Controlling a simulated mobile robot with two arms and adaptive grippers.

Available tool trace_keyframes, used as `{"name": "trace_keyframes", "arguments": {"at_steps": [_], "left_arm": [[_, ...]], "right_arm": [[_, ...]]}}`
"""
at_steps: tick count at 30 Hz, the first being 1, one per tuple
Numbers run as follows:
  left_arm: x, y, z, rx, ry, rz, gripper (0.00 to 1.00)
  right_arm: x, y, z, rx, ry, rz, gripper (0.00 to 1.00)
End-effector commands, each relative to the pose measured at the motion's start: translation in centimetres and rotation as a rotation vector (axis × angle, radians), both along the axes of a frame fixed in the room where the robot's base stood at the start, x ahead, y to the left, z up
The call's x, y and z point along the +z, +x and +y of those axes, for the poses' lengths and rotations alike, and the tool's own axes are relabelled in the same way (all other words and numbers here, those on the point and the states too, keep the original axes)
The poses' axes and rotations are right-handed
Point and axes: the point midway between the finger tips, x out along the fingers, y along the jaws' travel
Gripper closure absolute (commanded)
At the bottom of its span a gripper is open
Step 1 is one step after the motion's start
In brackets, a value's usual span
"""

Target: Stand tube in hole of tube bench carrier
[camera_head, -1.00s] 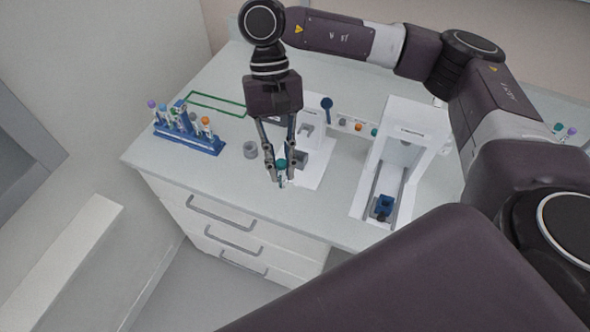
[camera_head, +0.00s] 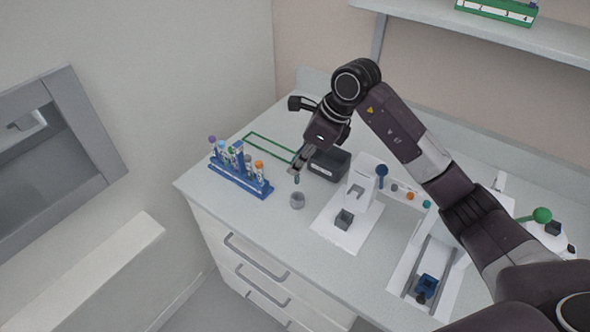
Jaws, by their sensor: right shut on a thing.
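My right gripper (camera_head: 298,171) is shut on a small tube (camera_head: 297,180), which shows only as a thin tip below the fingers. The fingers hide its upper part and cap. In the picture the tube is just above a small grey round holder (camera_head: 297,200) with an opening in its top. They look apart, though the height gap is hard to judge. A blue rack (camera_head: 240,180) to the left holds several tubes with coloured caps. Which of these two is the bench carrier I cannot tell for sure. My left gripper is not in view.
A dark grey box (camera_head: 328,164) stands close behind my right gripper. A green frame (camera_head: 270,147) lies behind the rack. The front left bench is clear.

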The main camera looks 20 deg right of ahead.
Motion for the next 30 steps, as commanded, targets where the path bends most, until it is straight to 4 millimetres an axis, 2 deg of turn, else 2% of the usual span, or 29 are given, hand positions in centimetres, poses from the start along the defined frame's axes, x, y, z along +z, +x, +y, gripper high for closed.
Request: {"name": "trace_keyframes", "arguments": {"at_steps": [8, 22, 30], "left_arm": [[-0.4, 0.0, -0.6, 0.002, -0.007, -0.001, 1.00], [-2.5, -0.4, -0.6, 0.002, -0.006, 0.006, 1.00], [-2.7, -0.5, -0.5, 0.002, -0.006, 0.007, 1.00]], "right_arm": [[-0.7, 0.3, -0.3, -0.048, 0.001, 0.001, 1.00], [-4.4, 0.3, -0.2, -0.046, 0.001, 0.001, 1.00], [-4.9, 0.3, -0.3, -0.045, 0.000, 0.001, 1.00]]}}
